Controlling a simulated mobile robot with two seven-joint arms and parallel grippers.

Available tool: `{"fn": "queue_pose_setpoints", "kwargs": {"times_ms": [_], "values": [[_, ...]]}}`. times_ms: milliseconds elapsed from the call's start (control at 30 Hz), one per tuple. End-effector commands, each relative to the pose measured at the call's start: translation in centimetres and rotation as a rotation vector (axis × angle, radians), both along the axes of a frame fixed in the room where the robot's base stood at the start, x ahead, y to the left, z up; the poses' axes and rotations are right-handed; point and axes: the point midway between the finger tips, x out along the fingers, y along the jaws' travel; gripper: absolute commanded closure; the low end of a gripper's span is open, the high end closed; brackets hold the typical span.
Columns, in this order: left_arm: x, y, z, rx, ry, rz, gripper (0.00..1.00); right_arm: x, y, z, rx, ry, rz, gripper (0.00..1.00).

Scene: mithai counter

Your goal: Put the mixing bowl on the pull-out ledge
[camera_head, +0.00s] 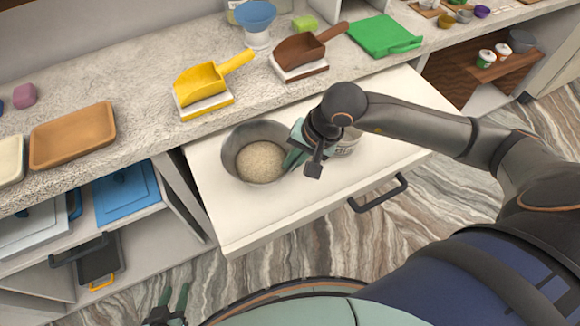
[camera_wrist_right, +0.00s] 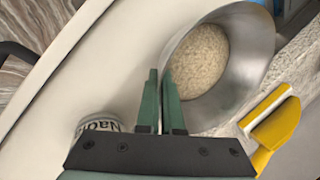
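The mixing bowl (camera_head: 232,151) is a grey metal bowl with pale grainy stuff inside. It is over the white pull-out ledge (camera_head: 234,218), near its left end; whether it rests fully on the ledge is hard to tell. My right gripper (camera_head: 292,158) is at the bowl's right rim. In the right wrist view its fingers (camera_wrist_right: 161,100) straddle the wall of the bowl (camera_wrist_right: 253,45), close together with the rim between them. My left gripper (camera_head: 174,296) is at the bottom edge of the head view, empty, its fingers apart, away from the ledge.
A labelled tin (camera_head: 345,146) stands on the ledge right of the bowl, partly behind my right gripper; it also shows in the wrist view (camera_wrist_right: 95,123). The counter behind holds a yellow scoop (camera_head: 201,82), a brown scoop (camera_head: 299,48) and a tan tray (camera_head: 72,137). The ledge's front is clear.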

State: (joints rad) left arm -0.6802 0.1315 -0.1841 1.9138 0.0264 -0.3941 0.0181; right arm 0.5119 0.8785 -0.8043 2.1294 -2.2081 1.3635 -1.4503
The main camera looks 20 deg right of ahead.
Motion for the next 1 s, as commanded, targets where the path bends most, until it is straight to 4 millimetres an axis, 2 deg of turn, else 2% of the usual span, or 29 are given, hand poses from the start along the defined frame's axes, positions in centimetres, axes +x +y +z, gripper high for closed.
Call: {"fn": "queue_pose_setpoints", "kwargs": {"times_ms": [100, 300, 700, 733, 900, 1000], "values": [[0.0, 0.0, 0.1, 0.000, -0.001, 0.000, 0.62, 0.4, 0.6, -0.7, 0.003, -0.001, 0.002, 1.00], [0.0, 0.0, 0.1, 0.000, -0.001, 0.000, 0.62, 0.3, 0.5, -3.5, 0.003, 0.002, 0.000, 1.00], [0.1, 0.0, -0.5, 0.000, -0.002, 0.000, 0.62, 0.3, 0.5, -4.1, 0.003, -0.003, 0.001, 1.00], [0.1, 0.0, -0.3, 0.000, -0.002, 0.000, 0.62, 0.3, 0.4, -4.0, 0.001, 0.000, 0.000, 0.93], [0.1, 0.0, -0.2, 0.000, -0.002, 0.000, 0.62, 0.3, 0.4, -3.9, 0.001, 0.001, 0.000, 0.74], [0.1, 0.0, -0.2, 0.000, -0.002, 0.000, 0.62, 0.3, 0.4, -3.9, 0.001, 0.001, 0.000, 0.66]]}}
